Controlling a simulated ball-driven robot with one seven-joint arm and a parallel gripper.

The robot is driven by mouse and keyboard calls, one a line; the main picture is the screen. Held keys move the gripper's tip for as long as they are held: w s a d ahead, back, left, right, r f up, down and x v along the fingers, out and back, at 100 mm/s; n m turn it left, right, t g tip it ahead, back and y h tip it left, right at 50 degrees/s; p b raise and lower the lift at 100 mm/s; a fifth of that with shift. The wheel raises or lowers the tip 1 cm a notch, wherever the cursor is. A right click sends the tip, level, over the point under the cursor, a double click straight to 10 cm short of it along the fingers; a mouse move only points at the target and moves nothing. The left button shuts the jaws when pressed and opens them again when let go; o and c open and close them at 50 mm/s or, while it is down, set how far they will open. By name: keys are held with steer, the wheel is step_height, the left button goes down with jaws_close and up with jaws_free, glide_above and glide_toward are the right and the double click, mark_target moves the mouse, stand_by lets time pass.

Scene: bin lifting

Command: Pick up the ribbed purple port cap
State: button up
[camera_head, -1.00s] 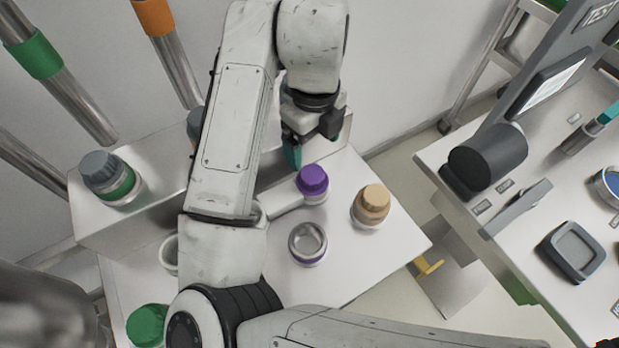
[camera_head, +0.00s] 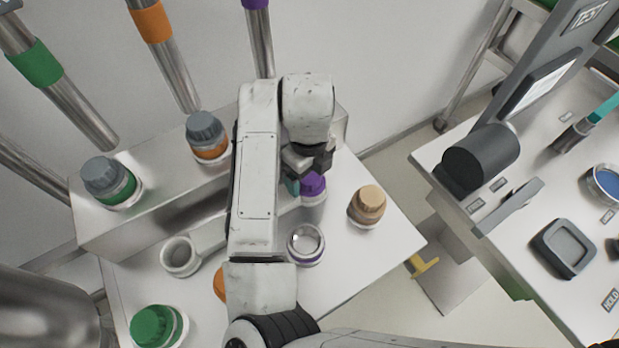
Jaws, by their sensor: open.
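The ribbed purple port cap (camera_head: 313,184) sits on a white base on the white table. Its upper left part is hidden by my gripper (camera_head: 297,183). My gripper is open and points down just at the cap's left side, with a teal fingertip showing there. I cannot tell whether it touches the cap, and the other finger is not clearly visible.
An open, purple-banded port (camera_head: 306,246) stands in front of the cap. A tan cap (camera_head: 368,203) is close on the right. A green cap (camera_head: 156,326), a white cup (camera_head: 180,256) and a partly hidden orange cap (camera_head: 219,284) lie left. Grey-capped ports (camera_head: 207,136) stand on a raised ledge behind.

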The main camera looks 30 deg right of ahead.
steer(key=shift+c, duration=0.5)
steer(key=c, duration=1.3)
steer(key=shift+o, duration=0.2)
steer(key=shift+r, duration=0.1)
steer(key=shift+r+b, duration=0.3)
steer(key=shift+r, duration=0.2)
steer(key=s+r+b, duration=0.1)
steer(key=s+r, duration=1.1)
steer(key=s, duration=0.2)
steer(key=shift+b, duration=0.35)
